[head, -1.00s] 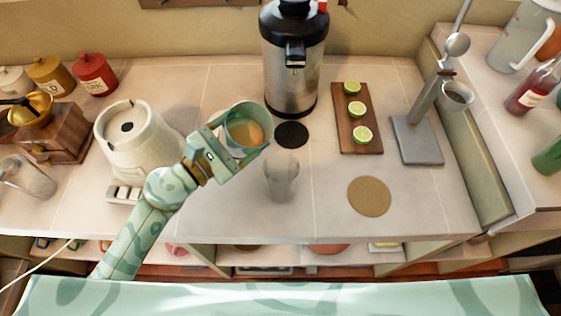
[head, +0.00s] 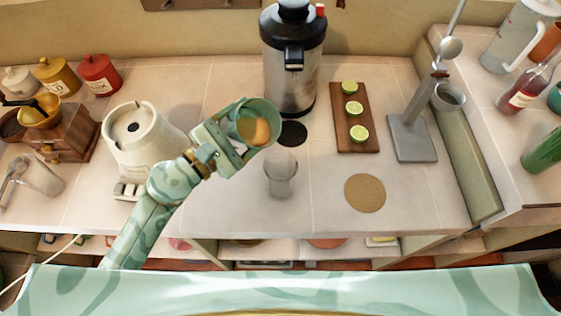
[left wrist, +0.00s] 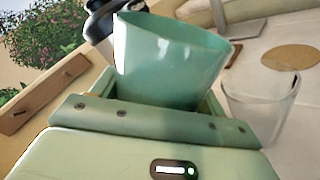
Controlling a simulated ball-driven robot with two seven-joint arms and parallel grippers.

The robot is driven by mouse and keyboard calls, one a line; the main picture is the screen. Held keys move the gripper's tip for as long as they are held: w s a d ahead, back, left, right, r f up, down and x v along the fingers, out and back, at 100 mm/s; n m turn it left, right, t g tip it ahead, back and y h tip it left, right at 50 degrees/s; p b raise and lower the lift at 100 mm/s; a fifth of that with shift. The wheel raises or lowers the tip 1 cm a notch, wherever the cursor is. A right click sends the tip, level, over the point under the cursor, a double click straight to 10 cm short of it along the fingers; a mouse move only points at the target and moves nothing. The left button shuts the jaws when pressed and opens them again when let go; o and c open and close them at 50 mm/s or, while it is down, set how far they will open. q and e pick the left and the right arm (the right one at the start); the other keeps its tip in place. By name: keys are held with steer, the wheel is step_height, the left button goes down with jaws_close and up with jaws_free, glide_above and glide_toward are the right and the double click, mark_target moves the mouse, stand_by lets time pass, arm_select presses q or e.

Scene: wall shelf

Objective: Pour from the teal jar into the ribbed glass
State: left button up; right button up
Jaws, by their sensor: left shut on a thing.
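The teal jar (head: 262,108) is in my left gripper (head: 228,140), which is shut on it. The jar is tilted, its mouth toward the right, with amber-brown contents showing inside. In the left wrist view the jar (left wrist: 165,60) leans to the right between the fingers. The ribbed glass (head: 281,176) stands upright on the counter, below and right of the jar. It also shows clear in the left wrist view (left wrist: 262,105), right of the jar; no liquid can be made out in it. My right gripper is not in view.
A metal urn (head: 292,60) stands behind, with a dark round mat (head: 291,133) before it. A board (head: 368,120) with lime halves, a metal stand (head: 412,138) and a cork mat (head: 365,193) are to the right. A cream appliance (head: 140,140) is left of my arm.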

mark_target(270, 109)
arm_select(q)
steer(key=shift+s+m, duration=0.1)
steer(key=shift+m, duration=0.2)
steer(key=shift+f+m+b, duration=0.1)
steer(key=shift+m+b, duration=0.3)
steer(key=shift+b, duration=0.1)
steer(key=shift+m+b, duration=0.35)
steer(key=shift+m, duration=0.25)
steer(key=shift+d+r+m, duration=0.1)
steer(key=shift+r+m, duration=0.15)
steer(key=shift+m, duration=0.25)
stand_by(0.4)
steer(key=shift+s+d+r+m, duration=0.15)
steer(key=shift+r+m, duration=0.6)
steer(key=shift+m, duration=0.45)
stand_by(0.9)
steer(key=shift+s+d+r+m+p, duration=0.35)
steer(key=shift+s+d+r+m, duration=0.15)
steer(key=shift+m, duration=0.3)
stand_by(1.2)
steer(key=shift+s+d+r+m+p, duration=0.15)
steer(key=shift+r+m+p, duration=0.25)
steer(key=shift+m, duration=0.4)
stand_by(0.8)
